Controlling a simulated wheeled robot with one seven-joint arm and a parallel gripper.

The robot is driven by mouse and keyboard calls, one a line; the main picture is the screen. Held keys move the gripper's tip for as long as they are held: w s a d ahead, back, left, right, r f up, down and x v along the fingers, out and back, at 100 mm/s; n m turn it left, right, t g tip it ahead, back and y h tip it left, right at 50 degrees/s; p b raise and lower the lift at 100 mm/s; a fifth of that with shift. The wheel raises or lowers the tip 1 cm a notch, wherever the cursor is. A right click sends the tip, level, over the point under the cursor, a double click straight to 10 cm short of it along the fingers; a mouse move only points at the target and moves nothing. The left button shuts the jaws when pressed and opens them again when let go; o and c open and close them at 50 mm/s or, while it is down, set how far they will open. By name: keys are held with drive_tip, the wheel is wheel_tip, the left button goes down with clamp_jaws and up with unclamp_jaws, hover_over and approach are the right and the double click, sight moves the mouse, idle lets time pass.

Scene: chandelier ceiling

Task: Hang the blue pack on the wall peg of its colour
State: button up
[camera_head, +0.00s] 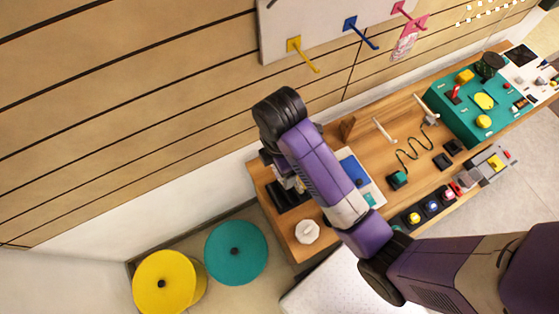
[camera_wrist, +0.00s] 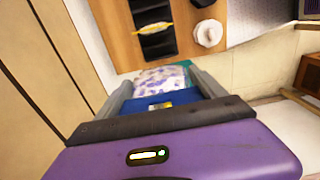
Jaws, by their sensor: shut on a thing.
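In the wrist view, my gripper (camera_wrist: 160,88) is shut on the blue pack (camera_wrist: 150,103). The pack has a blue header strip and a clear, purple-patterned body (camera_wrist: 160,80) reaching away from the fingers. In the head view my arm hides the gripper and the pack. The blue peg (camera_head: 361,34) sticks out from a white board (camera_head: 325,22) on the wall, between the yellow peg (camera_head: 303,54) and the pink peg (camera_head: 408,17). The blue peg looks empty. My gripper is apart from it.
A pink pack (camera_head: 410,38) hangs at the pink peg. The wooden table (camera_head: 395,150) below bears a black tray (camera_head: 287,195), a white knob-like object (camera_head: 306,231) and a teal console (camera_head: 465,115). Yellow (camera_head: 163,281) and teal (camera_head: 236,252) round stools stand on the floor.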

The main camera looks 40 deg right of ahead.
drive_tip(key=shift+f+b, duration=1.2)
drive_tip(key=shift+f, duration=8.45)
drive_tip(key=shift+f, duration=0.2)
drive_tip(key=o, duration=1.4)
drive_tip(key=shift+c, duration=0.2)
drive_tip(key=shift+f+b, duration=0.1)
drive_tip(key=shift+b, duration=0.35)
wheel_tip(320, 180, up, 8)
drive_tip(key=shift+w+d, duration=0.25)
drive_tip(key=shift+d, duration=0.15)
drive_tip(key=shift+a, duration=0.15)
